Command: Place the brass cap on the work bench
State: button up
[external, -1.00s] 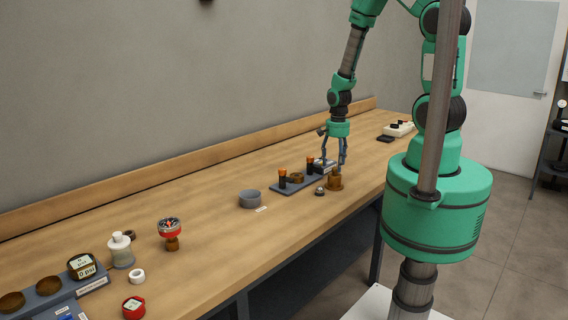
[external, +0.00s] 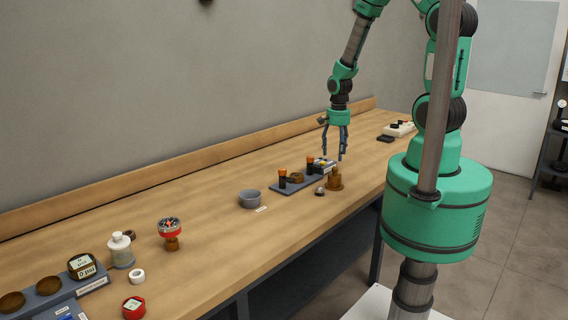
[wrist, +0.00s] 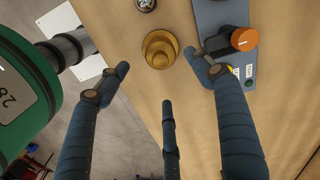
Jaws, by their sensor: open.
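The brass cap (external: 335,180), a stepped golden-brown piece, stands on the work bench (external: 215,215) near its front edge, beside a dark tray. It also shows in the wrist view (wrist: 160,50), near the top middle. My gripper (external: 335,157) is open and empty above the cap. In the wrist view its fingers are spread, with the cap beyond the fingertips and apart from them.
The dark tray (external: 284,188) beside the cap holds orange-topped cylinders (external: 282,178) and other small parts. A small round piece (external: 319,191) lies close to the cap. A grey bowl (external: 249,198) stands to the left. Bench between bowl and red-topped item (external: 170,229) is clear.

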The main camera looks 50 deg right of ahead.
jog(key=shift+r, duration=0.1)
jog(key=a+r+n+t, duration=0.35)
jog(key=r+n, duration=0.25)
jog(key=r, duration=1.6)
jog(key=s+a+r+n+t, duration=0.1)
jog(key=s+a+r+n, duration=0.1)
jog(key=s+r, duration=0.5)
jog(key=s+a+r+n+t, duration=0.1)
jog(key=s+a+r+n, duration=0.2)
jog(key=r, duration=0.7)
jog(key=s+n, duration=0.2)
jog(key=s, duration=0.1)
jog(key=shift+s+r+n, duration=0.3)
jog(key=shift+s+r, duration=0.05)
jog(key=shift+r, duration=0.05)
notch_tip(320, 180, down, 12)
jog(key=b, duration=1.2)
